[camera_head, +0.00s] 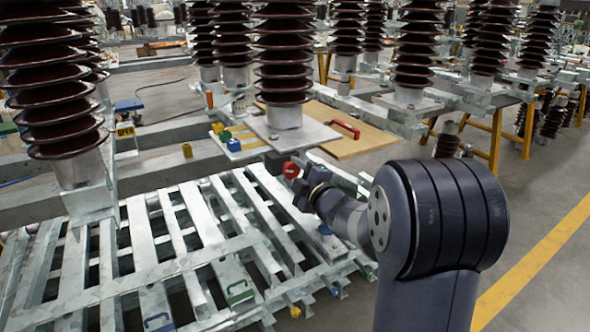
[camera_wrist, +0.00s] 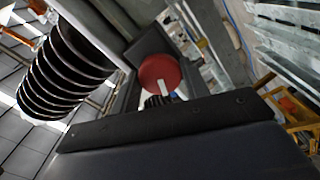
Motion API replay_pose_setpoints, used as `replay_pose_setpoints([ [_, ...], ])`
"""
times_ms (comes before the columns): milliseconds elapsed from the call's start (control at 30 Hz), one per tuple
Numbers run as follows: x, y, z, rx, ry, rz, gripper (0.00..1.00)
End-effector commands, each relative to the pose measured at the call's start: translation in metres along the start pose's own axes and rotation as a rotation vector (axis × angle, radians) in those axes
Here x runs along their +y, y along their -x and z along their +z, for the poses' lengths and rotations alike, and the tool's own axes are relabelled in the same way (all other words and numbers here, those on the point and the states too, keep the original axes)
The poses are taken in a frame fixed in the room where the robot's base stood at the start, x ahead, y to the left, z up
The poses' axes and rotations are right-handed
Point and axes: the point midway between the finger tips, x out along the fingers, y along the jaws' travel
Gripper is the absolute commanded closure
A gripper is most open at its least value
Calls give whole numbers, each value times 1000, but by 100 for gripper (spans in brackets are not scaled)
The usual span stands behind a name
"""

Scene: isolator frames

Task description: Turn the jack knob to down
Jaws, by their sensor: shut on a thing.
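The jack knob (camera_wrist: 159,72) is a round red disc with a white mark at its lower edge in the wrist view. In the head view a red knob (camera_head: 291,169) shows at the end of my arm, below the pale plate under the middle insulator. My gripper (camera_head: 300,177) is at this knob and shut on it. In the wrist view my gripper's dark body fills the lower part, with the knob just beyond it. The contact between fingers and knob is partly hidden. The knob's lower edge is also partly covered.
Brown ribbed insulators (camera_head: 283,60) stand around the knob; one (camera_wrist: 66,70) is close on the left in the wrist view. A slatted metal frame (camera_head: 150,262) lies below left. A wooden board (camera_head: 352,146) with a red handle lies behind.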

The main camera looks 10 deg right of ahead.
Motion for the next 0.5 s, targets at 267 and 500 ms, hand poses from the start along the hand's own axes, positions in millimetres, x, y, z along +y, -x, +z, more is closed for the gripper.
replay_pose_setpoints([
  [267, 2, 0, 0, -1, -265, -1, 79],
  [500, 2, 0, 0, -2, -493, -2, 79],
])
